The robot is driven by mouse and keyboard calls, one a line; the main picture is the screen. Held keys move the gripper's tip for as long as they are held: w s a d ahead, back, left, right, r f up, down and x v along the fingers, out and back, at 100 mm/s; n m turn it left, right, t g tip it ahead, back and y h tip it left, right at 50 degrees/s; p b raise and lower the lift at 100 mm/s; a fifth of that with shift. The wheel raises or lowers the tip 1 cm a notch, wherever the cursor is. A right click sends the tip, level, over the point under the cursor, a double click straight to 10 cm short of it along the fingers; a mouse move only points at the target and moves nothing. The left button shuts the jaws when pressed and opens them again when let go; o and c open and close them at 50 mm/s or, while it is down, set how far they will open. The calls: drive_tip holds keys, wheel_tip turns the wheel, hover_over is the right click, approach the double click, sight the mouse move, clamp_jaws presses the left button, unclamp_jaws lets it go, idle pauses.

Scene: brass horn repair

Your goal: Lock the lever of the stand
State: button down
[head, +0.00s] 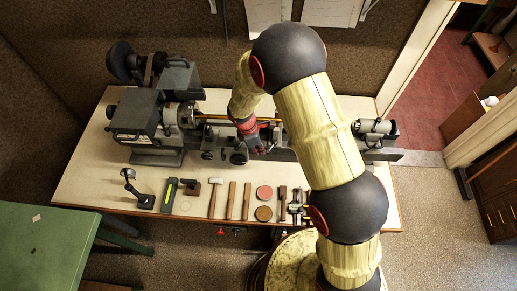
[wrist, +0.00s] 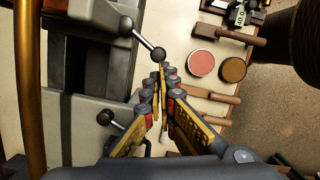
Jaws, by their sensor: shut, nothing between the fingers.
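A lever (wrist: 141,40) with a dark ball knob slants from a dark round hub on the grey machine, in the wrist view. A second ball-knobbed lever (wrist: 115,125) shows lower left. I cannot tell which one is the stand's lever. My gripper (wrist: 161,74) is shut and empty. Its fingertips are just below the upper lever's knob in the picture; whether they touch is unclear. In the head view my gripper (head: 262,150) is at the front of the machine (head: 152,155), and my arm hides part of it.
A brass tube (wrist: 30,90) runs along the machine, left in the wrist view. On the bench (head: 90,185) lie a mallet (head: 217,198), wooden-handled tools, a red disc (head: 264,192) and a brown disc (head: 263,213). The bench's front left has bare room.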

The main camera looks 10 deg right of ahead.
drive_tip(key=s+d+n+t+p, duration=0.1)
drive_tip(key=s+d+n, duration=0.2)
drive_tip(key=d+n, duration=0.2)
drive_tip(key=n, duration=0.3)
drive_tip(key=shift+s+d+t+y, duration=0.15)
drive_tip(key=shift+s+t+y, duration=0.15)
drive_tip(key=shift+s+y, duration=0.1)
idle(0.7)
drive_tip(key=shift+d, duration=0.3)
idle(0.8)
drive_tip(key=shift+w, duration=0.1)
idle(1.1)
